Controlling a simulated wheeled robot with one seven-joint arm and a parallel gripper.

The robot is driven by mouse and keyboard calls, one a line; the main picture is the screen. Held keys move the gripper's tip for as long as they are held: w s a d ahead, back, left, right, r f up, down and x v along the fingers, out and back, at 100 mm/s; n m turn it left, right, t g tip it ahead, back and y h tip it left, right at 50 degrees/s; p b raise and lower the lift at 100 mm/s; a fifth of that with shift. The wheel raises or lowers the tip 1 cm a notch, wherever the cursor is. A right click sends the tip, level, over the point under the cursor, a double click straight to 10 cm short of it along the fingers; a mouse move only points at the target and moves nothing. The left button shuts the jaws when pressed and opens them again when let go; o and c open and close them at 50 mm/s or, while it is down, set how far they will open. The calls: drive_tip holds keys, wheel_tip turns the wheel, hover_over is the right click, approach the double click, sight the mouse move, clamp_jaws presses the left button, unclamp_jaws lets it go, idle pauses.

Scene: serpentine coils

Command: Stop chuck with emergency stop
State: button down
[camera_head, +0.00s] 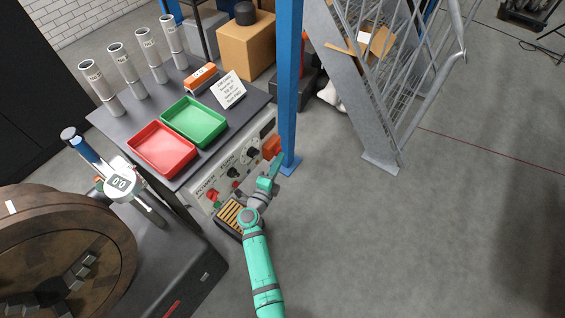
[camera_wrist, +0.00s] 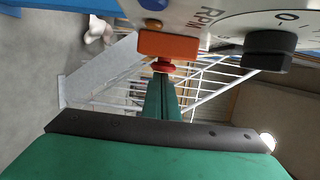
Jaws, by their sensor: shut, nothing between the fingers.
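The grey control panel (camera_head: 228,172) carries dark knobs and a dial. An orange block (camera_head: 272,147) with a red button (camera_wrist: 165,67) on it sits at the panel's right end. The block also shows in the wrist view (camera_wrist: 168,45). My gripper (camera_head: 277,160) is shut and empty, right by the block. In the wrist view its fingertips (camera_wrist: 162,80) line up with the red button; I cannot tell whether they touch. The large brown round chuck (camera_head: 75,228) is at the lower left, and I cannot tell whether it turns.
A red tray (camera_head: 162,148) and a green tray (camera_head: 194,121) lie on the dark bench, with several grey tubes behind. A blue post (camera_head: 291,85) stands close to my gripper. Metal stairs (camera_head: 350,90) rise behind it. The floor at right is clear.

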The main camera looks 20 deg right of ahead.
drive_tip(key=shift+w+a+r, duration=0.1)
drive_tip(key=shift+w+a, duration=0.15)
drive_tip(key=shift+a, duration=0.15)
drive_tip(key=s+a, duration=0.2)
drive_tip(key=s, duration=0.9)
drive_tip(key=shift+s+a, duration=0.2)
drive_tip(key=shift+a, duration=0.2)
drive_tip(key=shift+s, duration=0.1)
